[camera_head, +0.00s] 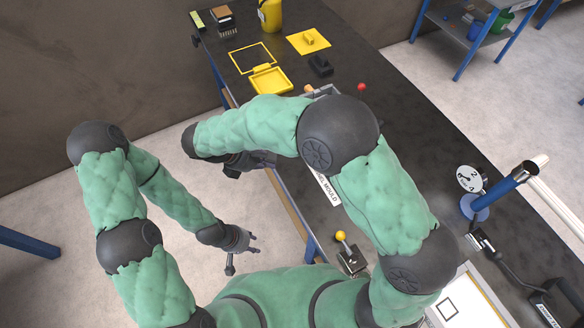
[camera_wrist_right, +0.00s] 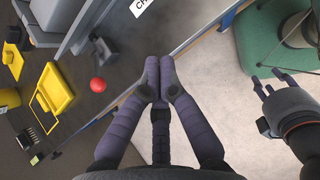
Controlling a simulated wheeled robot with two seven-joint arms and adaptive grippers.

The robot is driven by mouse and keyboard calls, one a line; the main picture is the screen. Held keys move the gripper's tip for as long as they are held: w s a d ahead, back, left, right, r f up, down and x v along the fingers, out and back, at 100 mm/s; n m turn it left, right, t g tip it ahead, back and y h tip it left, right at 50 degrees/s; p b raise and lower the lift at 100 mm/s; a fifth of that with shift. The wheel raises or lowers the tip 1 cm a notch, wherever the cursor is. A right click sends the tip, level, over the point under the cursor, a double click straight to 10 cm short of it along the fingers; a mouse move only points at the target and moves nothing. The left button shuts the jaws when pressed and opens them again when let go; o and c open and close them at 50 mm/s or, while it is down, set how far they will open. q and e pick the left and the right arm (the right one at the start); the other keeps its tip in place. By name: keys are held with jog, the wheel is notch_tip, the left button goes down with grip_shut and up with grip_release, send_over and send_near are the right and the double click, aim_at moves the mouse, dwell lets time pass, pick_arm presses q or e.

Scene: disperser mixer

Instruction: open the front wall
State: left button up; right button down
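My left gripper (camera_head: 249,246) is open and empty, off the table, low over the floor.
The dark table (camera_head: 420,150) holds a yellow tray (camera_head: 270,80), a black block (camera_head: 320,65), a red ball (camera_head: 362,87), a yellow-knobbed lever (camera_head: 341,236) and a blue stand with a dial (camera_head: 470,179).

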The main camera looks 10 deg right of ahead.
jog(key=b+x, duration=0.3)
jog(key=x, duration=0.6)
jog(key=shift+a+f, duration=0.1)
jog(key=shift+f, duration=0.1)
jog(key=d, duration=0.3)
jog(key=shift+w+r+b, duration=0.3)
jog(key=shift+r+b, duration=0.05)
jog(key=shift+w+d+r, duration=0.1)
jog(key=shift+d+r, duration=0.2)
jog(key=shift+d, duration=0.25)
